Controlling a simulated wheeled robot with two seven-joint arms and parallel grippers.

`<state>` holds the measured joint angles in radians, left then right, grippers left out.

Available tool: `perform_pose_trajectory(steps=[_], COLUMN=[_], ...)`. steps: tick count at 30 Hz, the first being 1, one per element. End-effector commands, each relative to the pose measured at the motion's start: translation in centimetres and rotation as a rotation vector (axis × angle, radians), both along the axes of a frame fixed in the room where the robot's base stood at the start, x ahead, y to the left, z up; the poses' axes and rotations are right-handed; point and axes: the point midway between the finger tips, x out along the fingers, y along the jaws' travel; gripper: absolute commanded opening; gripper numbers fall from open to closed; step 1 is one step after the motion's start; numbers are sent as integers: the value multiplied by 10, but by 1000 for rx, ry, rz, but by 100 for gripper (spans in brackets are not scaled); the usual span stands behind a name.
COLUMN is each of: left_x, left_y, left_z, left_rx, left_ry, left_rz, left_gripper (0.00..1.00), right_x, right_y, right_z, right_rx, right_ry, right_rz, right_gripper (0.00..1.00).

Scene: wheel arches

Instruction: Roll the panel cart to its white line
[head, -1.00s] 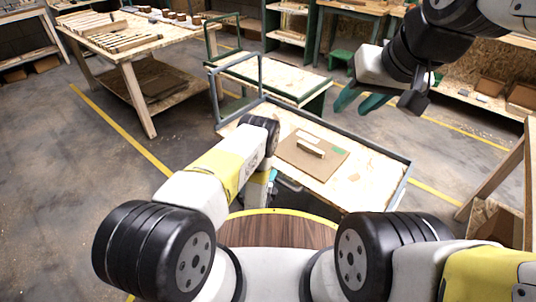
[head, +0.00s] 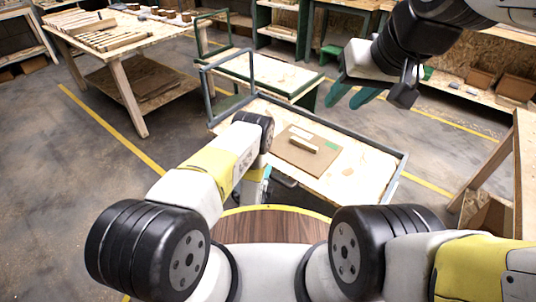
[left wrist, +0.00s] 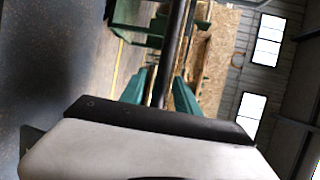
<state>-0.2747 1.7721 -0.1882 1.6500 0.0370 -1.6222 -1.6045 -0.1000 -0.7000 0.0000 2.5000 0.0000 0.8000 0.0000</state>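The panel cart (head: 385,190) stands in front of me in the head view. It has a grey frame, a pale wood deck and a raised grey hoop at its far left end. A brown panel (head: 323,163) with small wood pieces lies on the deck. My left gripper (left wrist: 164,78) shows teal fingers apart in the left wrist view, with a dark bar (left wrist: 178,35) between them and narrow gaps beside it. In the head view it is mostly hidden by its arm at the cart's near left side. My right gripper (head: 343,103) is open and empty above the deck's far side. I see no white line.
A green-framed cart (head: 270,72) stands just behind the panel cart. A wooden workbench (head: 165,38) with slats is at the far left. A wooden stand (head: 518,150) is at the right edge. Yellow lines (head: 115,130) mark the floor. The floor at left is clear.

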Motion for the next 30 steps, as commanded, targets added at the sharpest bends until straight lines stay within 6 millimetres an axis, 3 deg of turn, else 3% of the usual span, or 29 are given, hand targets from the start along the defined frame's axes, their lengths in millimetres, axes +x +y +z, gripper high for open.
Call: perform_pose_trajectory(steps=[9,15,30], left_x=[-49,-69,-71], left_y=[12,17,18], left_z=[8,12,13], left_rx=[3,1,0], left_ry=[4,3,1], left_rz=[-3,-2,-2], left_gripper=[38,38,38], right_x=[0,0,0], right_y=[0,0,0], right_z=[0,0,0], right_rx=[0,0,0], right_ry=[0,0,0], right_rz=[0,0,0], right_gripper=[36,36,36])
